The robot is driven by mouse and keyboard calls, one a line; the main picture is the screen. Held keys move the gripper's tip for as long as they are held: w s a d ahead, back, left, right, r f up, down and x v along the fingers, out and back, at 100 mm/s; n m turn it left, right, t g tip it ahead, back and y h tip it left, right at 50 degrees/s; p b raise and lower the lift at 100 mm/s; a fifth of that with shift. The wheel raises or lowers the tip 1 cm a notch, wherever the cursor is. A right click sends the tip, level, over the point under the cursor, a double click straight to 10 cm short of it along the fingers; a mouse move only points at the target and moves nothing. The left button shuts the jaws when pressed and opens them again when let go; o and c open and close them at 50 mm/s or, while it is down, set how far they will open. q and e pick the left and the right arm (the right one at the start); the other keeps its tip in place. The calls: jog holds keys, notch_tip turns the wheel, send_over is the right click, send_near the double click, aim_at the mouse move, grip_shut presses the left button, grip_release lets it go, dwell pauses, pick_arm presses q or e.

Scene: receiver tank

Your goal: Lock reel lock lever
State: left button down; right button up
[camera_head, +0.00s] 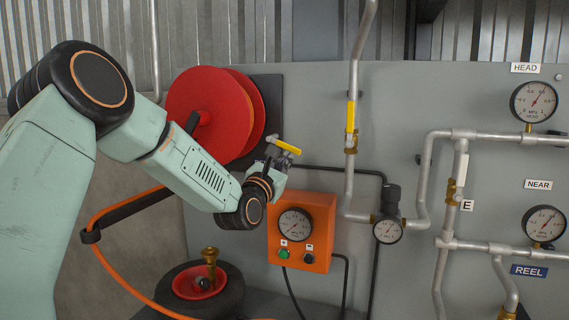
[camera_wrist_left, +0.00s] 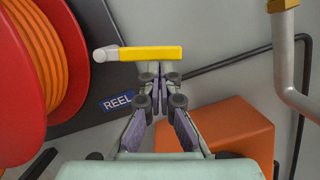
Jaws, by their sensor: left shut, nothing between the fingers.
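The reel lock lever (camera_head: 287,146) has a yellow handle and sits just right of the red hose reel (camera_head: 205,105). In the left wrist view the lever (camera_wrist_left: 150,53) lies nearly level across the picture, with a pale pivot end at its left. My left gripper (camera_head: 284,160) is at the lever, just below the handle in the head view. In the wrist view my left gripper (camera_wrist_left: 159,72) has its fingertips together with nothing between them, right at the handle's lower edge. I cannot tell whether they touch it. My right gripper is not in view.
An orange gauge box (camera_head: 302,232) is mounted below the lever. A dark REEL plate (camera_wrist_left: 117,102) is beside the reel. A pipe with a yellow-handled valve (camera_head: 351,118) runs to the right, with more pipes and gauges beyond. An orange hose (camera_head: 110,262) loops at lower left.

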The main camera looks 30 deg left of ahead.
pick_arm(q)
jog(key=shift+w+d+r, duration=0.1)
jog(key=shift+w+d, duration=0.05)
jog(key=shift+w, duration=0.05)
jog(key=shift+r, duration=0.1)
jog(key=shift+d+r+b, duration=0.5)
jog(key=shift+r+b, duration=0.3)
jog(key=shift+b, duration=0.05)
jog(key=shift+w+d+r+b, duration=0.1)
jog(key=shift+r+b, duration=0.1)
jog(key=shift+r, duration=0.6)
jog(key=shift+d+r+b, duration=0.1)
jog(key=shift+r+b, duration=0.05)
jog(key=shift+r, duration=0.7)
